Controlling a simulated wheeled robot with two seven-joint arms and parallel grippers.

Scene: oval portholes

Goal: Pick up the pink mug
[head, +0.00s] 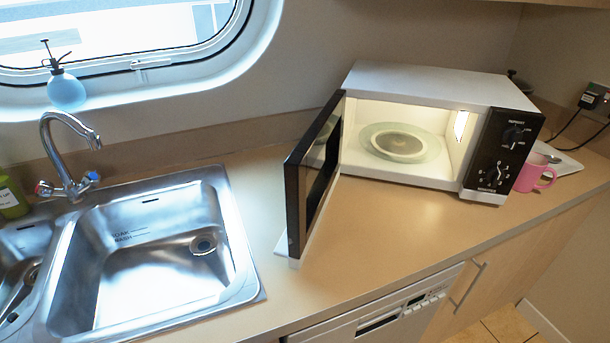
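The pink mug (532,178) stands on the counter at the right, just right of the microwave's control panel. Its handle points right, and part of its left side is hidden behind the microwave. The mug looks upright. Neither of my grippers shows in the head view.
The white microwave (430,88) has its door (314,170) open toward the left front, with a glass plate (402,144) inside. A steel sink (150,250) is at the left. A white plate or tray (568,163) lies behind the mug. The front counter is clear.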

